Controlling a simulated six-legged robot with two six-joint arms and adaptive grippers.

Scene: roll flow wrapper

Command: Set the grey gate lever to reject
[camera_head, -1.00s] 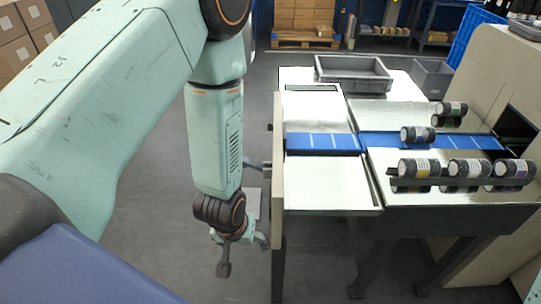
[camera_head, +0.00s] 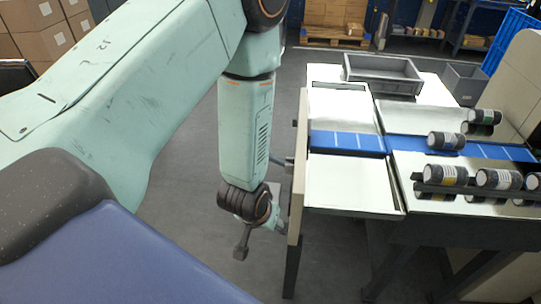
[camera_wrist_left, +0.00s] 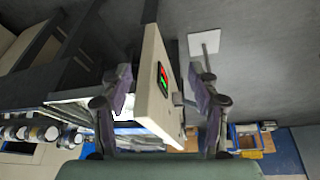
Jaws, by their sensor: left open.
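The machine's beige end panel (camera_head: 298,190) stands at the left end of the flow wrapper. A small grey part (camera_head: 289,160) sticks out from its left side, partly behind my arm; it may be the gate lever. The lever's setting cannot be read. My left gripper (camera_head: 262,232) is open just left of the panel. In the left wrist view its fingers (camera_wrist_left: 160,100) appear on either side of the panel and knob, with nothing visibly gripped.
A blue belt (camera_head: 345,141) crosses the metal table, with several dark rolls (camera_head: 446,140) at right. A grey tray (camera_head: 382,75) sits at the back. Grey floor is clear left of the panel, apart from a pale square (camera_wrist_left: 204,42).

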